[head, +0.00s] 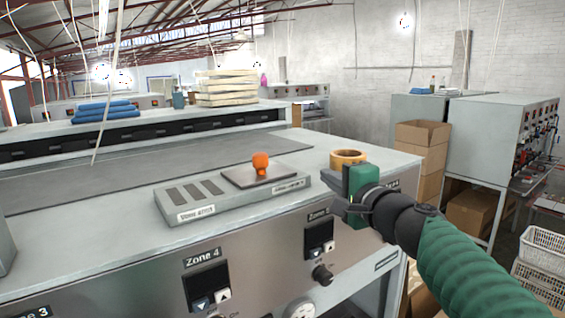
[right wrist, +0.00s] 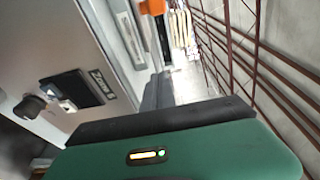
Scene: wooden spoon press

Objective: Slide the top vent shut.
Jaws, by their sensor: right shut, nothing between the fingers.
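The top vent (head: 232,203) is a flat grey housing on top of the machine. Three dark slots (head: 194,191) show uncovered at its left. Its sliding plate (head: 275,177) sits at the right end, with an upright orange knob (head: 260,163) on it. The knob also shows at the top of the right wrist view (right wrist: 152,7). My right gripper (head: 335,192) is shut and empty, to the right of the vent and apart from the knob, near the machine's front edge. My left gripper is not in view.
A tape roll (head: 349,157) lies on the machine top (head: 130,235) just behind my right gripper. The front panel carries a Zone 4 controller (head: 207,285) and a black dial (head: 322,275). A cardboard box (head: 421,133) stands beyond the right end. The top left of the vent is clear.

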